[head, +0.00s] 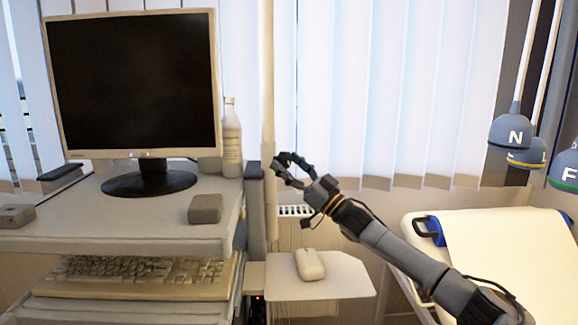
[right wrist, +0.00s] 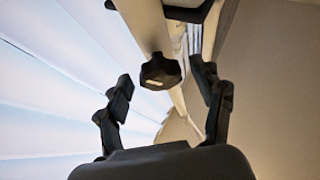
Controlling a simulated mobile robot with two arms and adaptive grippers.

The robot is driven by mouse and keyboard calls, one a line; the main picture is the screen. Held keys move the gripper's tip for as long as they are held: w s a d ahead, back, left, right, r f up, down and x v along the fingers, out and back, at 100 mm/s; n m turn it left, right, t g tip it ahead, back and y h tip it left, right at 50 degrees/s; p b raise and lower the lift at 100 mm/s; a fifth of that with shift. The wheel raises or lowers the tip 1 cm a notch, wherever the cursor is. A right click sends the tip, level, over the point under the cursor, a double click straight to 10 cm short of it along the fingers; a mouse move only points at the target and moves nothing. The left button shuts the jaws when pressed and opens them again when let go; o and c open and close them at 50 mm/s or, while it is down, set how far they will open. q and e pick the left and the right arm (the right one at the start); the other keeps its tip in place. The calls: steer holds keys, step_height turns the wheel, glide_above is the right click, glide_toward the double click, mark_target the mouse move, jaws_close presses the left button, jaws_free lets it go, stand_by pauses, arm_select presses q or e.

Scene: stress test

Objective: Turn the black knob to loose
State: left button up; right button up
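A black knob (right wrist: 160,72) with a lobed edge and a small light mark shows in the right wrist view, on a pale vertical post. My right gripper (right wrist: 165,85) is open, with one dark finger on each side of the knob in that picture. I see a gap between each finger and the knob; how far ahead it lies is hard to tell. In the head view my right gripper (head: 282,168) is in front of the pale post (head: 267,80), right of the cart. The knob cannot be made out clearly there. My left gripper is not in view.
A cart shelf (head: 110,210) holds a monitor (head: 135,85), a white bottle (head: 231,140) and a small grey box (head: 205,208). A keyboard (head: 140,270) lies below. A mouse (head: 309,264) rests on a side tray (head: 350,278). A padded couch (head: 510,250) and hanging sensors (head: 513,133) are at right.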

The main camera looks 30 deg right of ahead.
steer(key=v, duration=1.2)
stand_by(0.6)
